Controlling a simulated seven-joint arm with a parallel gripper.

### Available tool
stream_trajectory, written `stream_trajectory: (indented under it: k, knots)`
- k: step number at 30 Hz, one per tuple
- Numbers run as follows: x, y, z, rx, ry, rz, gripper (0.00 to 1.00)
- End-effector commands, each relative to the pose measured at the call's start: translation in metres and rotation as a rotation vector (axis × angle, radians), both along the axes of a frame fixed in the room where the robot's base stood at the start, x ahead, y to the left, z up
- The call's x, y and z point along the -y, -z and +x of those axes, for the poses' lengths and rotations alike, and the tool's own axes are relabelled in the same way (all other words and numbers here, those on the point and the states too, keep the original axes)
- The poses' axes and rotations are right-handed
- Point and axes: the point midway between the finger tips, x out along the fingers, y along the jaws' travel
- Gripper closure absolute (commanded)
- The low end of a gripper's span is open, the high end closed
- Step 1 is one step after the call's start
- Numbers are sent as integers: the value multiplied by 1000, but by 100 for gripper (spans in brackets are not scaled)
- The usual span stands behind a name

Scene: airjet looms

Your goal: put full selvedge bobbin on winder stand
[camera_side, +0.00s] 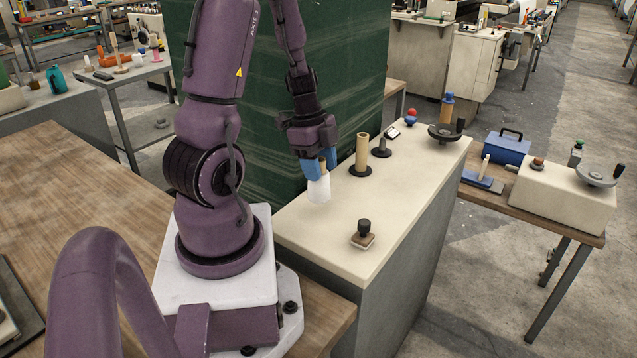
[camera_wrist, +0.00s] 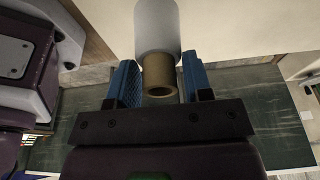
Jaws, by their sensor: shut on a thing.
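My gripper (camera_side: 322,168) is shut on the tan tube end of a white wound bobbin (camera_side: 319,190), with its blue fingers on either side. The bobbin hangs below the fingers at the left part of the cream bench top (camera_side: 400,190); I cannot tell whether it touches the top. In the wrist view the white bobbin (camera_wrist: 157,28) points away from my gripper (camera_wrist: 160,78). Right of it, a tan tube (camera_side: 362,150) stands upright on a black round base. Behind that is a short black post on a round base (camera_side: 381,149). I cannot tell which is the winder stand.
A black-knobbed block (camera_side: 363,236) sits on the bench's near part. A black handwheel (camera_side: 444,132), a blue-topped spool (camera_side: 447,106) and red and blue knobs (camera_side: 411,118) stand at the far end. A dark green panel (camera_side: 350,60) rises behind the bench.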

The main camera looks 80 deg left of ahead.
Motion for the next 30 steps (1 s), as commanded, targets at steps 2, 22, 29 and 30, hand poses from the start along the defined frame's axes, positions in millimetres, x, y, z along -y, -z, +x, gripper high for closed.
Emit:
stream_trajectory:
  k: [2, 22, 29, 30]
  knots:
    - [1, 12, -1, -4, -2, -4, 79]
    - [0, 34, 0, 0, 0, 1, 29]
    - [0, 34, 0, -1, 0, 1, 29]
    - [0, 34, 0, 0, 0, 1, 29]
